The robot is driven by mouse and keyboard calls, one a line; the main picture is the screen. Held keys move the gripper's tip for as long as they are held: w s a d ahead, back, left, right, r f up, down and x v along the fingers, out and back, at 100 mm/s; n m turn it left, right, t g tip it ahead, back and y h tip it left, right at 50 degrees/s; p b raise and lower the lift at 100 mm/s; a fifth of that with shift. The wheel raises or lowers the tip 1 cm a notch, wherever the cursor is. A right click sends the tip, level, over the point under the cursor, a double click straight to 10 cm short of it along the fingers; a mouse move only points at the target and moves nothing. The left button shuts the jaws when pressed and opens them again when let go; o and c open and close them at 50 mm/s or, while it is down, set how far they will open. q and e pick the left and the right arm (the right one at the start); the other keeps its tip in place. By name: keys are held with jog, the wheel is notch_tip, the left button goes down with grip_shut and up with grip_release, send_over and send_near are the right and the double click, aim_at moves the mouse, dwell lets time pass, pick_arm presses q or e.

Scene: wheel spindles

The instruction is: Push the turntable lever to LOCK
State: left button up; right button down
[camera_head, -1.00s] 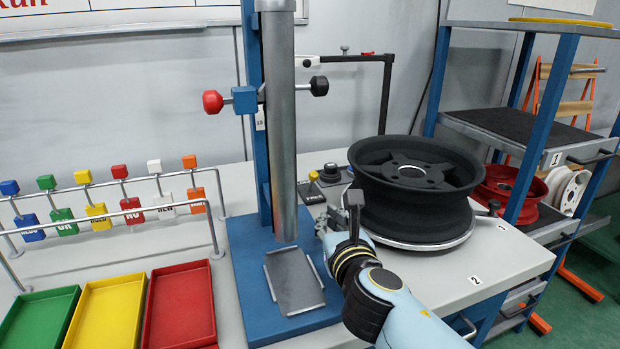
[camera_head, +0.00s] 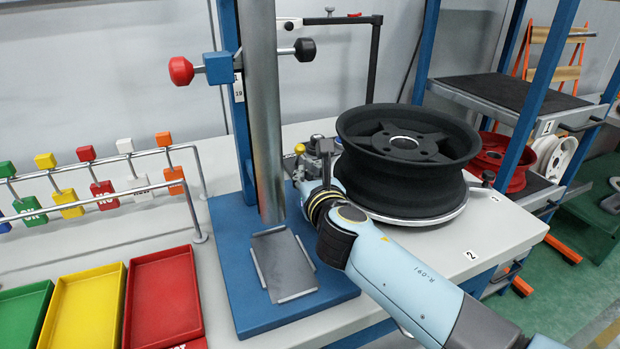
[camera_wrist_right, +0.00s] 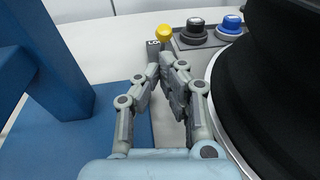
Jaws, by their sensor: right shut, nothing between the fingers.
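The turntable (camera_head: 447,212) shows as a silver rim under a black wheel (camera_head: 400,190) on the bench. A small dark knob (camera_head: 488,177) at its right edge may be the lever; I cannot read a LOCK mark. My right gripper (camera_head: 319,152) is at the left of the turntable, by the control box, partly hidden by its own wrist. In the right wrist view, my right gripper (camera_wrist_right: 167,68) is shut and empty, its tips just short of a small dark marked block (camera_wrist_right: 153,45). My left gripper is out of view.
The control box has a yellow button (camera_wrist_right: 163,33), a black knob (camera_wrist_right: 194,30) and a blue knob (camera_wrist_right: 231,23). A blue press stand (camera_head: 228,240) with a steel column (camera_head: 262,120) stands close left. A shelf rack (camera_head: 500,92) is at the right.

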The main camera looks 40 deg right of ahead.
aim_at(298, 156)
jog(key=x, duration=0.4)
jog(key=shift+w+d, duration=0.1)
jog(key=shift+w, duration=0.05)
jog(key=shift+w+d+f+b, duration=0.2)
jog(key=shift+w+b, duration=0.1)
jog(key=shift+w, duration=0.2)
jog(key=shift+r, duration=0.15)
